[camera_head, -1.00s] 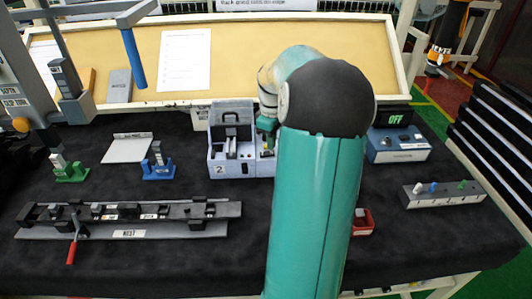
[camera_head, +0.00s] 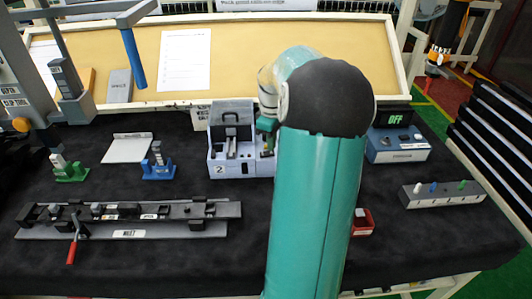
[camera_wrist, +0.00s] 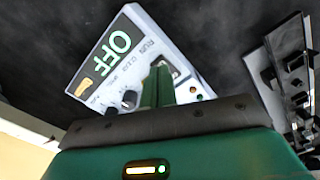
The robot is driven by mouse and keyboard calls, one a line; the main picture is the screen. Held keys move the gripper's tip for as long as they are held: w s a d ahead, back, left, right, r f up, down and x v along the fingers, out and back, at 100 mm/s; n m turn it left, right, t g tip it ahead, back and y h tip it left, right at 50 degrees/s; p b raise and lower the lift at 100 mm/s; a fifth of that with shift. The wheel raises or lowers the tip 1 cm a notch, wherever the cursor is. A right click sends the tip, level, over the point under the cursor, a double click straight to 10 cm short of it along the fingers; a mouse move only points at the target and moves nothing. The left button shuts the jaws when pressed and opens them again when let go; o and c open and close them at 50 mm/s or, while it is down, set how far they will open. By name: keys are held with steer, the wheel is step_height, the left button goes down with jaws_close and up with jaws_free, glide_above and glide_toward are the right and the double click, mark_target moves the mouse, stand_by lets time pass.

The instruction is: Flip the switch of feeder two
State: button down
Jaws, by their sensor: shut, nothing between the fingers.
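Feeder two is a pale grey box (camera_head: 232,168) marked 2, behind the middle of the bench in the head view. My gripper (camera_head: 267,148) is at its right side, partly hidden by my teal arm. In the wrist view a pale panel (camera_wrist: 195,88) shows a green OFF display (camera_wrist: 118,42), small dark knobs and RUN lettering. My green fingers (camera_wrist: 160,68) are shut and empty, with their tips over the panel near a dark-framed slot. The fingers hide part of this slot, and I cannot tell whether they touch a switch.
A blue box (camera_head: 397,146) with its own OFF display stands to the right. A long clip fixture (camera_head: 130,233) with a red handle lies front left. Green (camera_head: 72,174) and blue (camera_head: 158,171) holders stand behind it.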

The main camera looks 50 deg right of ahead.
steer(key=shift+f, duration=0.9)
stand_by(0.4)
steer(key=shift+r, duration=3.55)
